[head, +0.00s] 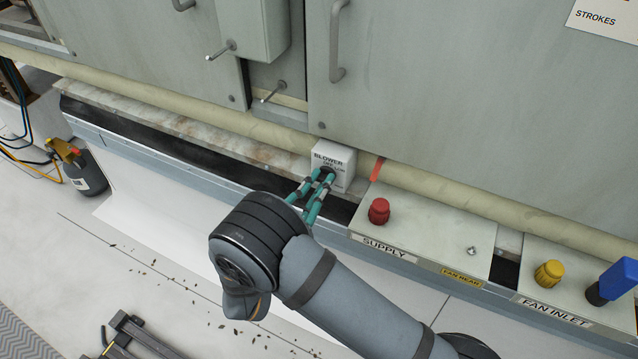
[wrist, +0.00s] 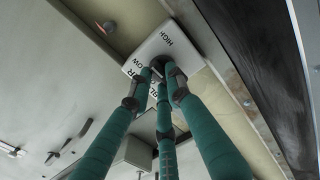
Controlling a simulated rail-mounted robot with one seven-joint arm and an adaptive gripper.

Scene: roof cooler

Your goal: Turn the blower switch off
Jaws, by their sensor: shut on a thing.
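The blower switch (head: 345,158) is a small white box marked BLOWER, mounted low on the grey cabinet front. In the wrist view the box (wrist: 165,42) shows the words LOW and HIGH around a dark knob (wrist: 158,66). My gripper (head: 326,173) has teal fingers and reaches the front of the box. In the wrist view the fingertips of my gripper (wrist: 160,72) are closed around the dark knob. The fingers and their dark joints hide most of the knob, and I cannot tell which setting it points to.
Right of the switch, a SUPPLY panel (head: 447,215) bears a red knob (head: 379,211). Further right, a FAN INLET panel (head: 560,292) has a yellow knob (head: 549,273) and a blue handle (head: 619,278). Cabinet handles (head: 336,45) project above. A dark bottle (head: 85,172) stands at left.

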